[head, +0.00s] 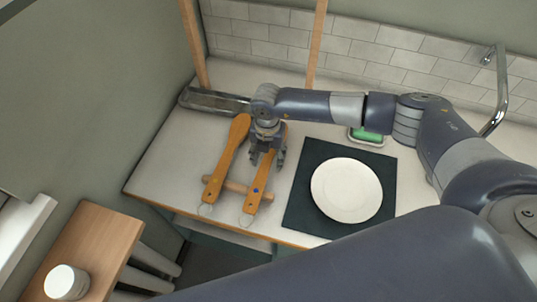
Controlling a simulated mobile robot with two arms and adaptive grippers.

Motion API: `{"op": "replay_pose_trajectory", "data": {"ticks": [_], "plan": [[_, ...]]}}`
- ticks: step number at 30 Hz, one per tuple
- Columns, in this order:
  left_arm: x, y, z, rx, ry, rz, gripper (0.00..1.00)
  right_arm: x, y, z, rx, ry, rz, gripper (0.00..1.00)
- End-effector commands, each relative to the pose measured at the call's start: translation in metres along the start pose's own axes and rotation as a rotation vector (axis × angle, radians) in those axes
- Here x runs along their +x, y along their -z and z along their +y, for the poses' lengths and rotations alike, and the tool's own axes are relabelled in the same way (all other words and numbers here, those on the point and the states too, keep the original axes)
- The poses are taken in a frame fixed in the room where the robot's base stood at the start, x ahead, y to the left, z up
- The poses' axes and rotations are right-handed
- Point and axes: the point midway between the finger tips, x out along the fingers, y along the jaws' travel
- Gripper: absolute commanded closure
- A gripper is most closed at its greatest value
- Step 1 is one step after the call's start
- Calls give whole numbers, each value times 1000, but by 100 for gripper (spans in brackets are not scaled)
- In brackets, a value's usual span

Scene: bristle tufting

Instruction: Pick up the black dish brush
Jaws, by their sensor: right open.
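I cannot make out a black dish brush in the head view. My right gripper (267,161) is open and points down over the upper part of the right handle. It hides part of that handle, and I cannot tell whether it touches it. My left gripper is not in view.
A white plate (346,190) sits on a dark mat (299,216) at the right. A green sponge (366,135) is in a small dish behind. A long grey metal tray (214,101) lies at the back left. A white round object (66,282) stands on a wooden surface (90,241).

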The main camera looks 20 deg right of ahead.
Motion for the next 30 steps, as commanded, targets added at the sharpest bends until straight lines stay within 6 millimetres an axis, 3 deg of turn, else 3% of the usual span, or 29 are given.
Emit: {"op": "replay_pose_trajectory", "data": {"ticks": [4, 11, 12, 18, 19, 30], "plan": [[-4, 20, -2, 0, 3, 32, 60, 14, 0, 1, 1, -1, -1, 49], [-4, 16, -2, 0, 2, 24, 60, 17, -1, 0, 0, -1, -1, 49], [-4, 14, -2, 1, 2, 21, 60, 17, -1, 0, 0, -1, -1, 51], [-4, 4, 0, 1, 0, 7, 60, 17, -1, 1, 0, -2, -1, 97], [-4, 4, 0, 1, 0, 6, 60, 17, -1, 0, 0, -2, -1, 100], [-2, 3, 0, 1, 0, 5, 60, 15, -1, 1, 1, -3, -2, 100]]}}
